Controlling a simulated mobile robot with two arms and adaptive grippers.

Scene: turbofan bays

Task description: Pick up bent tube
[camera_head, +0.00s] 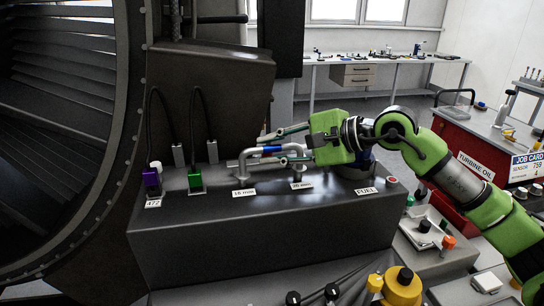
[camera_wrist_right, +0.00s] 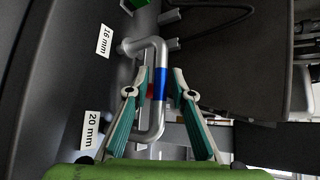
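The bent tube (camera_head: 245,157) is a grey U-shaped pipe with a blue band, standing on the dark block by two small size labels. In the right wrist view the tube (camera_wrist_right: 157,52) runs between the fingers, with its blue band and a red patch in the gap. My right gripper (camera_head: 283,146) comes in from the right, fingers open, one above and one below the tube. In the wrist view the gripper (camera_wrist_right: 155,86) shows visible space beside the tube, and I see no clear grip on it. My left gripper is out of view.
The dark block (camera_head: 260,245) bears a purple connector (camera_head: 151,180), a green connector (camera_head: 195,181) and a FUEL label (camera_head: 367,191). The engine opening (camera_head: 60,130) is at left. A red cart (camera_head: 470,150) and a tray with knobs (camera_head: 435,240) stand at right.

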